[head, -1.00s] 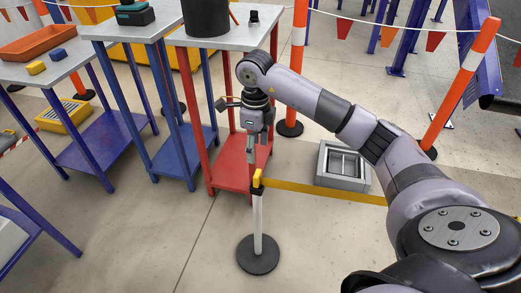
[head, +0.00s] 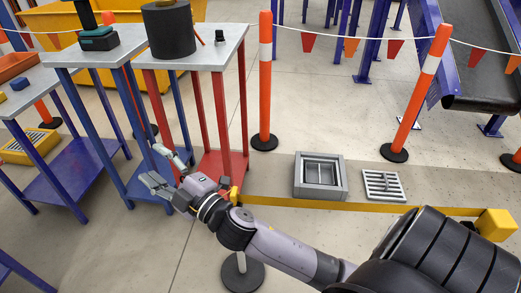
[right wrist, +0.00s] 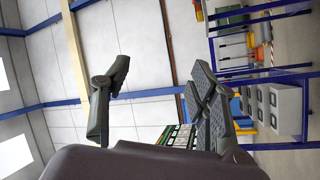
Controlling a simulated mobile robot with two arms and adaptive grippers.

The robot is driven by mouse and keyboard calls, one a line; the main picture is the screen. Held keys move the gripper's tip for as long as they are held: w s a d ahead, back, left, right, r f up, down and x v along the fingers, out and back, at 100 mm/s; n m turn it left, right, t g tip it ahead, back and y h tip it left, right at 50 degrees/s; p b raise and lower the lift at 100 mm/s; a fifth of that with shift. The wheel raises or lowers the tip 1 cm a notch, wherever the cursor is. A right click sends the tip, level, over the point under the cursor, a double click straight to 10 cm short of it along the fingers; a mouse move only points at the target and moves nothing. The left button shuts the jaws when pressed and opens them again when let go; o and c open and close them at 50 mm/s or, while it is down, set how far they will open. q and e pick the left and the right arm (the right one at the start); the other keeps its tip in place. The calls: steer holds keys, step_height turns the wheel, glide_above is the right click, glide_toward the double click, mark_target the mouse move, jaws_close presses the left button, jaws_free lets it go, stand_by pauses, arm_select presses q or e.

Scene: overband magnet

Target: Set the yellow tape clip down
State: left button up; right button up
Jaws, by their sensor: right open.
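The yellow tape clip (head: 234,194) shows at the near end of the yellow tape (head: 350,206), at the top of a post whose black round base (head: 242,273) stands on the floor. My right arm hides most of this post, so how the clip sits on it cannot be told. The tape runs right to a yellow housing (head: 496,225). My right gripper (head: 156,165) is open and empty, left of the clip, with its fingers pointing left. The right wrist view shows its two fingers (right wrist: 160,78) spread with nothing between them. My left gripper is not in view.
A red-legged table (head: 226,50) with a black cylinder (head: 170,30) and a blue-legged table (head: 75,57) stand behind the gripper. A grey floor pit (head: 299,178) and a loose grate (head: 384,186) lie beyond the tape. Orange posts (head: 265,80) stand behind.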

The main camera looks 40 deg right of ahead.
steer(key=s+d+f+m+g+h, duration=0.3)
steer(key=s+d+f+m+g, duration=0.15)
steer(key=f, duration=0.45)
steer(key=s+d+f+m+g+h, duration=0.3)
steer(key=s+f+m, duration=0.2)
steer(key=f, duration=0.3)
steer(key=s+a+f+m+g, duration=0.1)
steer(key=s+f+g, duration=0.3)
steer(key=s, duration=0.5)
steer(key=s+a+f+m+g+y, duration=0.1)
steer(key=s+f+m+g, duration=0.1)
steer(key=s+f+g, duration=0.3)
steer(key=s+f, duration=0.1)
steer(key=s, duration=0.3)
steer(key=shift+w+a, duration=0.1)
